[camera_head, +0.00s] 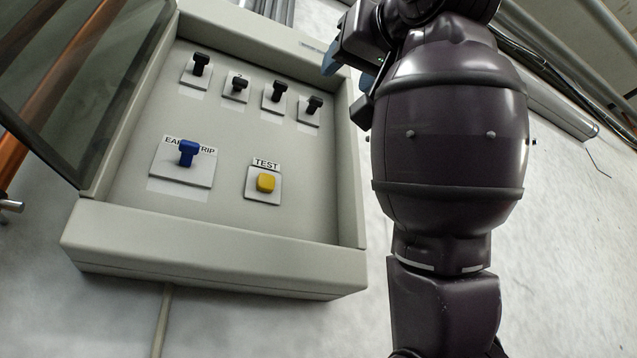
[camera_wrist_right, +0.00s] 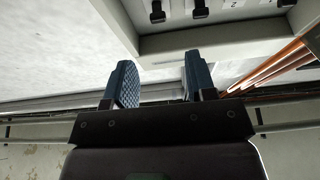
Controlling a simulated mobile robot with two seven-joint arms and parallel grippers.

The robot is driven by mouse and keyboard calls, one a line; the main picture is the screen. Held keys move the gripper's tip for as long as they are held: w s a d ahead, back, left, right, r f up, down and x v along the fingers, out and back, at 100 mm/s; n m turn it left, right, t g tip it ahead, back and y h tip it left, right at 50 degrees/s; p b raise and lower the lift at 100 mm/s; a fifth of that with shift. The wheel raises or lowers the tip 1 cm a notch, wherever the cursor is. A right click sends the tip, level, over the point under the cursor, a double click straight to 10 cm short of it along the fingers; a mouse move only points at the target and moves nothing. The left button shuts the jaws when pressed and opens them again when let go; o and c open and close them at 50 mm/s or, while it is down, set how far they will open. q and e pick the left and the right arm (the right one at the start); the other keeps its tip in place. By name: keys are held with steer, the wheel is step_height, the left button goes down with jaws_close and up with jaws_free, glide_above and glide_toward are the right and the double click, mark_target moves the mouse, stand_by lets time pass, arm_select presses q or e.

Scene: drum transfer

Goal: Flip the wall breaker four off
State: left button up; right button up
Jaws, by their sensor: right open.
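The wall breaker box holds a row of black switches along its top. The rightmost one in the head view, apparently breaker four (camera_head: 313,105), stands on a small pale plate. In the right wrist view, what looks like the same black switch (camera_wrist_right: 157,12) is at the top left of the row. My right gripper (camera_head: 348,78) is just outside the box's right wall, up and right of that switch, partly hidden by my arm. The right wrist view shows my right gripper (camera_wrist_right: 158,78) open and empty, its blue fingers apart and off the switches. My left gripper is not in view.
The box's raised rim (camera_head: 215,252) surrounds the panel. A blue earth trip switch (camera_head: 188,152) and a yellow test button (camera_head: 265,183) sit below the row. The glass cover (camera_head: 75,85) is swung open to the left. Pipes run at the upper right.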

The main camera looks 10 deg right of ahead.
mark_target(318, 99)
steer(key=p+x, duration=0.3)
steer(key=x, duration=0.6)
steer(key=shift+w+d+r, duration=0.1)
steer(key=shift+w+r, duration=0.05)
steer(key=shift+w, duration=0.1)
steer(key=shift+w+a+r+p, duration=0.1)
steer(key=shift+w+a+p, duration=0.1)
steer(key=shift+w+p, duration=0.2)
steer(key=shift+w, duration=0.1)
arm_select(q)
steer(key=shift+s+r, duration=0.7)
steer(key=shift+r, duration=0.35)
